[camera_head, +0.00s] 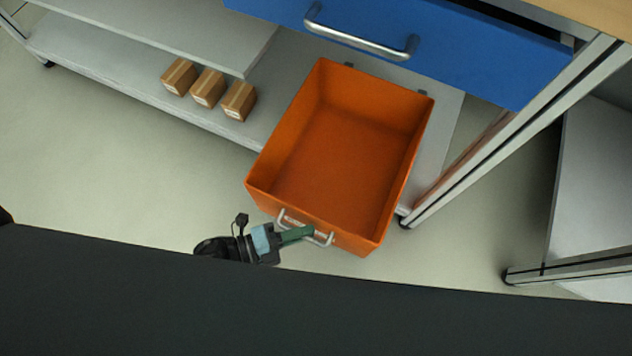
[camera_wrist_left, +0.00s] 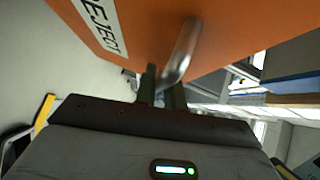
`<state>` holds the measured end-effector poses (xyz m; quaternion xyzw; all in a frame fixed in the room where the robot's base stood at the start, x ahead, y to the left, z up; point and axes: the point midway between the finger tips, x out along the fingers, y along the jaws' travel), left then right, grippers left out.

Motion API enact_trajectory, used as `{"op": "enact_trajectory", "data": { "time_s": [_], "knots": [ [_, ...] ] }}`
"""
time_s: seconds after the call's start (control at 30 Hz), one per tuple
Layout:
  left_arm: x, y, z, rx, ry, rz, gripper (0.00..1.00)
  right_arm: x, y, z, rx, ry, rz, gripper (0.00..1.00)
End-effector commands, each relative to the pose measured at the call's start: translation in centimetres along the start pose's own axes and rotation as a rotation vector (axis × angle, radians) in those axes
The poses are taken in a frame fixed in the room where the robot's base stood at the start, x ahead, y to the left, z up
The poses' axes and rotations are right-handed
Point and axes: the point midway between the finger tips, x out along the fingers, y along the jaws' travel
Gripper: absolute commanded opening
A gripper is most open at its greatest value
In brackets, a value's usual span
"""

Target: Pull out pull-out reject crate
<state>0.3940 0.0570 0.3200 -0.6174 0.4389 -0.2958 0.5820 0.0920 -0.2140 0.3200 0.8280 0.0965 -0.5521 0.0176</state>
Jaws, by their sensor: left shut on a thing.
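The orange reject crate (camera_head: 408,178) is empty and juts out from the lower shelf, below the blue drawer. A metal handle sits on its front wall. The handle (camera_wrist_left: 183,48) and a white "REJECT" label (camera_wrist_left: 101,22) show on the orange front in the left wrist view. My left gripper (camera_head: 308,233) is at the crate's front, with its fingers shut on the handle. In the left wrist view the fingers (camera_wrist_left: 160,88) meet the handle's bar. My right gripper is not in view.
The blue drawer (camera_head: 470,50) with a metal handle is above and behind the crate. Three small brown boxes (camera_head: 208,87) stand on the grey lower shelf (camera_head: 120,85) to the left. A metal table leg (camera_head: 500,140) is close on the crate's right. The floor (camera_head: 110,190) at left is clear.

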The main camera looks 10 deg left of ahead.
Motion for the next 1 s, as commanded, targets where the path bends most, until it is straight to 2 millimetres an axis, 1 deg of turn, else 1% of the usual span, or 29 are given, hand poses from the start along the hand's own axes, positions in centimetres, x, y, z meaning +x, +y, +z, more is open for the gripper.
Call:
{"op": "enact_trajectory", "data": {
  "time_s": [0.03, 0.1, 0.2, 0.33, 0.5, 0.87, 0.9, 0.93, 1.0],
  "knots": [
    [-1.0, 0.1, -1.0, -0.003, 0.000, -0.001, 0.00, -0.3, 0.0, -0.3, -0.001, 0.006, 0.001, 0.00],
    [-2.1, 0.5, -2.1, -0.002, 0.000, -0.001, 0.00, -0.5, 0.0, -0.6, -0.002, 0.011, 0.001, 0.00],
    [-3.3, 0.8, -3.3, -0.001, 0.000, -0.002, 0.00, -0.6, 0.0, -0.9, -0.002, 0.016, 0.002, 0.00],
    [-4.4, 1.2, -4.4, 0.000, 0.000, -0.002, 0.00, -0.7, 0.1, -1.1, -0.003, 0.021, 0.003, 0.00],
    [-5.0, 1.4, -5.0, 0.001, 0.001, -0.003, 0.00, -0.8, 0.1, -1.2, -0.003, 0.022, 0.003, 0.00],
    [-5.1, 1.5, -5.1, 0.001, 0.001, -0.003, 0.00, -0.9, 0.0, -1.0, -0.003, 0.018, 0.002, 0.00],
    [-5.1, 1.5, -5.1, 0.001, 0.001, -0.003, 0.16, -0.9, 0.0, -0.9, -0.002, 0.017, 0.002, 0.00],
    [-5.1, 1.5, -5.1, 0.001, 0.001, -0.003, 0.20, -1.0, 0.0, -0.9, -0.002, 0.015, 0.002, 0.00],
    [-5.1, 1.5, -5.1, 0.001, 0.000, -0.003, 0.20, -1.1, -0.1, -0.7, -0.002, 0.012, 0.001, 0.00]
  ]
}}
